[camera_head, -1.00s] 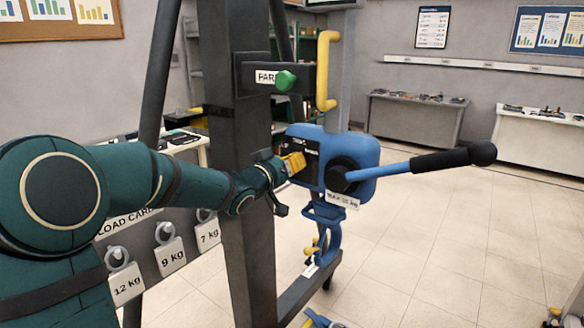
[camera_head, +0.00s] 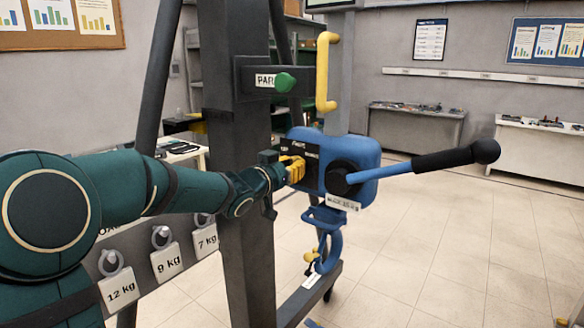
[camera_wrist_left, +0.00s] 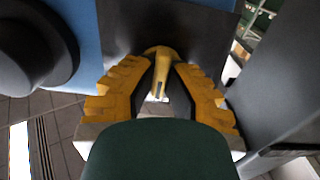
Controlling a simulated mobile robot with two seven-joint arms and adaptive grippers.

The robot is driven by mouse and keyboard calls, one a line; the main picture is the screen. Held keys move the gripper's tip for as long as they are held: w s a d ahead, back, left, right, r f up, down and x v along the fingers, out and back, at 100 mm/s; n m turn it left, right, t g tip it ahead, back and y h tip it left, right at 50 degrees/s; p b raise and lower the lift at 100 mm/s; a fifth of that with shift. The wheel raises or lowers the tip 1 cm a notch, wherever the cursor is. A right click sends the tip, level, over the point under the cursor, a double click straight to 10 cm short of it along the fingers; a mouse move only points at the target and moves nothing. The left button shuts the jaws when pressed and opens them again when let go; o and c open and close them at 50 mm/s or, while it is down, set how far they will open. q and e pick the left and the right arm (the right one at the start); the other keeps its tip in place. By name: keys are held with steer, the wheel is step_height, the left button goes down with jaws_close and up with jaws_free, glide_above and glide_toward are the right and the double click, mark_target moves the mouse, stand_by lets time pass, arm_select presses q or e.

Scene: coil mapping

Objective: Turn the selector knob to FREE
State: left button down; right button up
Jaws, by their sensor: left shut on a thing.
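The selector knob (camera_wrist_left: 159,53) is a small yellow grip on the dark plate of the blue hoist housing (camera_head: 368,155). My left gripper (camera_head: 295,168) is at the dark panel on the housing's left side. In the left wrist view, its yellow ribbed fingers (camera_wrist_left: 161,72) are on both sides of the knob and shut on it. In the head view the fingers hide the knob. The panel (camera_head: 312,150) carries small white lettering too blurred to read, so I cannot tell which position the knob points to. My right gripper is not in view.
A long lever (camera_head: 440,160) with a black grip sticks out right of the housing. A yellow handle (camera_head: 325,72) and green knob (camera_head: 285,82) are above. A dark post (camera_head: 240,150) stands close beside my left forearm. A blue hook (camera_head: 328,245) hangs below.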

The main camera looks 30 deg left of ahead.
arm_select(q)
steer(key=shift+r, duration=0.1)
steer(key=c, duration=1)
jaws_free()
steer(key=s, duration=1.2)
steer(key=shift+a, duration=0.45)
